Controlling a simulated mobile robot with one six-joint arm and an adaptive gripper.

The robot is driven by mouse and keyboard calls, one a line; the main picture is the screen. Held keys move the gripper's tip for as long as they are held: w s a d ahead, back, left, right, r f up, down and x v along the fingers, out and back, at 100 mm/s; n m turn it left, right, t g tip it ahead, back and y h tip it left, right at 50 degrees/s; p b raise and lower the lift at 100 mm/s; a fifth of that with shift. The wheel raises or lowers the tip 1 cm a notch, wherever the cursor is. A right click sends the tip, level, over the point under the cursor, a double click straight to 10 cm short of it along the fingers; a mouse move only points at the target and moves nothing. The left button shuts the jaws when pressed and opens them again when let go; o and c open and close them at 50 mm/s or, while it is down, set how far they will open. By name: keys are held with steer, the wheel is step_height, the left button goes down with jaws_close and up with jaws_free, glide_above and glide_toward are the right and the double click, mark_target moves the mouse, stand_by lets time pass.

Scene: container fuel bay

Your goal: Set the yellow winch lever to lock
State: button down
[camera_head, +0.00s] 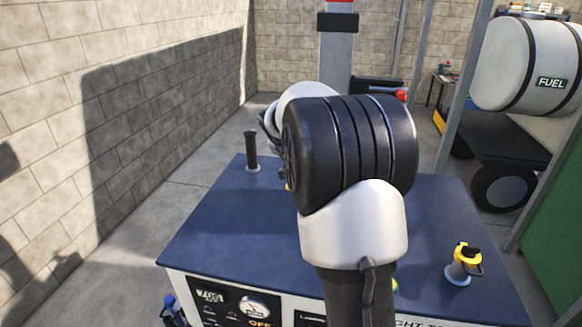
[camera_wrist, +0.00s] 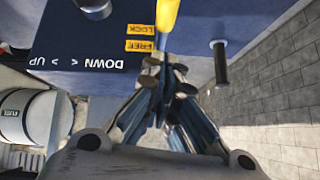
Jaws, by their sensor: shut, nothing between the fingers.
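The yellow winch lever (camera_wrist: 167,14) shows at the top edge of the wrist view, cut off by the frame. It stands beside the yellow LOCK label (camera_wrist: 141,29) and FREE label (camera_wrist: 141,45) on the blue panel. My gripper (camera_wrist: 168,72) is shut and empty, its fingertips just below the lever's visible end in the picture. I cannot tell whether they touch it, nor which label the lever is set to. In the head view my arm hides the gripper and nearly all of the lever.
The blue bench top (camera_head: 215,235) carries a black upright handle (camera_head: 251,150), also in the wrist view (camera_wrist: 221,62), and a yellow-topped fitting (camera_head: 464,262) at right. A grey post (camera_head: 337,55) rises behind my arm. A white fuel tank (camera_head: 510,65) hangs at upper right. A block wall stands left.

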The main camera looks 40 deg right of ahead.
steer(key=shift+s+a+f+b, duration=0.35)
steer(key=shift+f+b, duration=0.45)
steer(key=shift+b, duration=0.45)
steer(key=shift+s+a+f+b, duration=0.3)
steer(key=shift+f+b, duration=0.55)
steer(key=shift+b, duration=0.4)
steer(key=shift+s+a+f+b, duration=0.3)
steer(key=shift+f+b, duration=0.5)
steer(key=shift+b, duration=0.45)
steer(key=shift+f, duration=0.1)
step_height(320, 180, up, 5)
steer(key=p, duration=0.3)
steer(key=s+a+r, duration=0.1)
steer(key=s+a, duration=0.5)
steer(key=s, duration=0.1)
steer(key=shift+a+r, duration=0.3)
steer(key=shift+a, duration=0.1)
steer(key=shift+s, duration=0.1)
